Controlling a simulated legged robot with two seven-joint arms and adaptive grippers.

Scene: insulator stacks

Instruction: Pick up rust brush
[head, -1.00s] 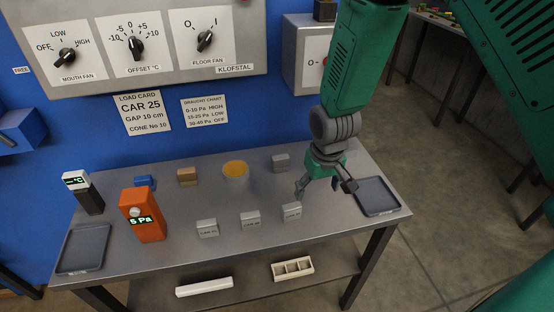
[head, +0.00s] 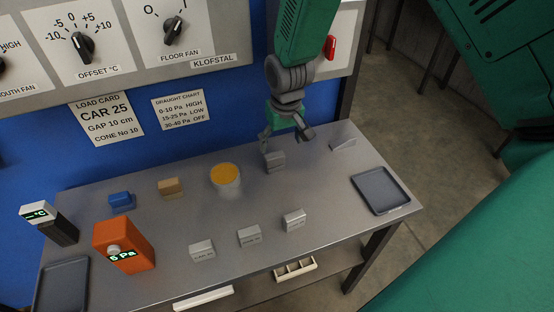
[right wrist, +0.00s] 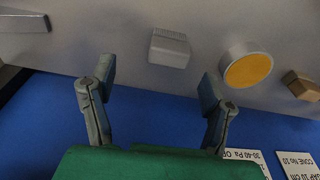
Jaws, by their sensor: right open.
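No object here is clearly recognisable as a rust brush. My right gripper (head: 286,138) is open and empty at the back of the table, fingers pointing down. In the head view it is just above a small grey block (head: 274,162), overlapping its top edge. In the right wrist view the open gripper (right wrist: 158,80) has the grey block (right wrist: 170,47) beyond its fingertips, with no contact visible. A tan-brown block (head: 171,187) and a blue block (head: 121,202) stand farther left. A flat pale grey piece (head: 343,143) lies to the right. My left gripper is out of view.
A round tin with an orange top (head: 225,180) stands left of the grey block. Three small labelled grey blocks, such as (head: 249,237), stand in front. An orange meter (head: 122,246) and a dark tray (head: 380,190) are at opposite sides. The blue wall (head: 215,135) is close behind.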

